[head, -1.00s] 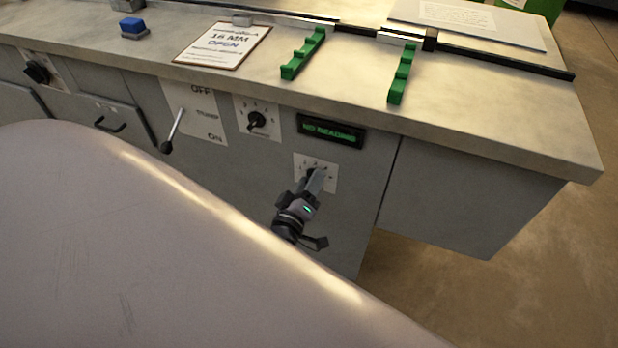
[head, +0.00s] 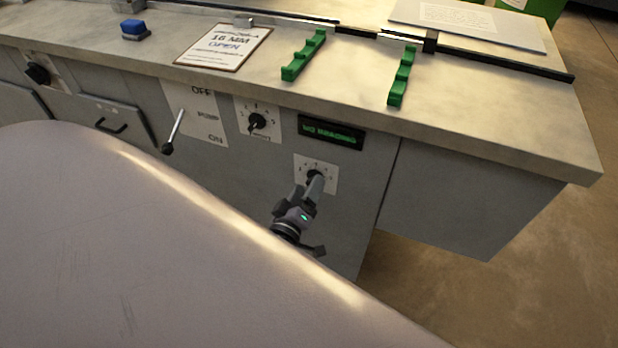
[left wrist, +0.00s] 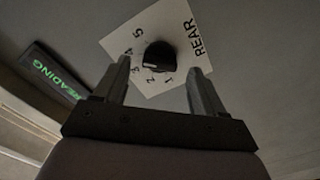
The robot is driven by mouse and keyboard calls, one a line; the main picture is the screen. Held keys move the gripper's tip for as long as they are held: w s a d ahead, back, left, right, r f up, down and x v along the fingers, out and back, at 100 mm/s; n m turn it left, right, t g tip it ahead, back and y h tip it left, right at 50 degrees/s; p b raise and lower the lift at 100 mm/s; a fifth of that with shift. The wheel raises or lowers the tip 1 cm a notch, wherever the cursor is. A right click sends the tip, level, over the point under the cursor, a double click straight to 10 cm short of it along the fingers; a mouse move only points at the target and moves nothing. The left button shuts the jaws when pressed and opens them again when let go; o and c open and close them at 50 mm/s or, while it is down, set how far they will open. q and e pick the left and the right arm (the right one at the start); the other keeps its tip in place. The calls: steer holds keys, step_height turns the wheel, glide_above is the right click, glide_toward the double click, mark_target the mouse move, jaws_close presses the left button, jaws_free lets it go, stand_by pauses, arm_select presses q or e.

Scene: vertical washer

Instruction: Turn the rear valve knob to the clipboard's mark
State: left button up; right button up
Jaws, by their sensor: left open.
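The rear valve knob (head: 315,175) is black and sits on a white dial plate on the grey cabinet front. The left wrist view shows the knob (left wrist: 160,57) beside the word REAR, with numbers around it; a pale mark on it lies at its lower left, near the 3. My left gripper (head: 308,187) is open just short of the knob, its fingers spread either side and apart from it. The clipboard (head: 224,47) lies on the counter and reads 16 MM and OPEN; its smaller lines are unreadable. My right gripper is out of view.
A similar knob (head: 257,122) is up and left. A pump lever (head: 174,131) hangs further left, and a NO READING display (head: 332,132) is above the rear knob. Green racks (head: 304,55) stand on the counter. The panel to the right is clear.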

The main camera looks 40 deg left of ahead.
arm_select(q)
steer(key=shift+v, duration=2.7)
